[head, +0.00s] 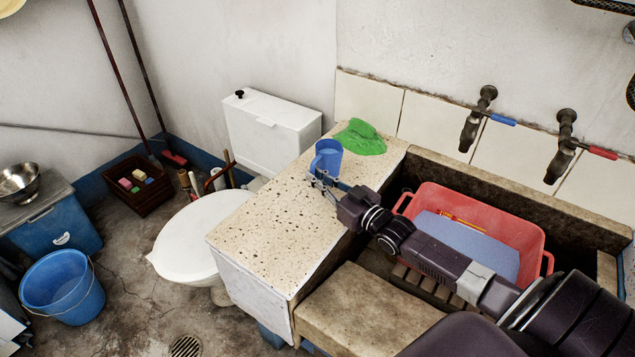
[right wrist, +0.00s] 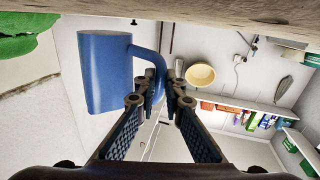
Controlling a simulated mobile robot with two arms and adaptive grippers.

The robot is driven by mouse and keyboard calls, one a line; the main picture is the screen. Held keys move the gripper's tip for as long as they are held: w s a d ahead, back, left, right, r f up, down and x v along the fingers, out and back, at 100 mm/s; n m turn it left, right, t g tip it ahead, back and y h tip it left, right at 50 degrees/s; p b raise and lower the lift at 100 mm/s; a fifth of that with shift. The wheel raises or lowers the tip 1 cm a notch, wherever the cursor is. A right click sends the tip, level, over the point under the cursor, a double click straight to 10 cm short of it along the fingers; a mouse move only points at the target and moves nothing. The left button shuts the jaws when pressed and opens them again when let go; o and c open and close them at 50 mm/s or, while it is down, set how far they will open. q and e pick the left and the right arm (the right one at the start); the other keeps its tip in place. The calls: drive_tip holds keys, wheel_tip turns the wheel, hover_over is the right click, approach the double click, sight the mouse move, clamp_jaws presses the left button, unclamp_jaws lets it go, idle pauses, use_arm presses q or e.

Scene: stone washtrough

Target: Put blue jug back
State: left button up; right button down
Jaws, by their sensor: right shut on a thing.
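The blue jug (head: 327,155) is upright at the stone counter's back part, just left of a green cloth. I cannot tell whether its base touches the counter or hangs slightly above it. My right gripper (head: 322,182) is at the jug's near side, low over the counter. In the right wrist view the picture is upside down; the jug (right wrist: 104,72) is at left and the fingers (right wrist: 165,90) are shut on its handle. My left gripper is not in view.
The speckled counter (head: 262,215) is clear in front. The green cloth (head: 360,138) lies at its back. A red basin (head: 535,240) sits in the trough under two taps (head: 470,130). A white toilet (head: 190,235) and blue bucket (head: 62,285) stand left.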

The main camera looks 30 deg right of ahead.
drive_tip(key=shift+w+f, duration=0.1)
drive_tip(key=shift+f, duration=0.65)
drive_tip(key=shift+f, duration=0.15)
drive_tip(key=c, duration=2)
unclamp_jaws()
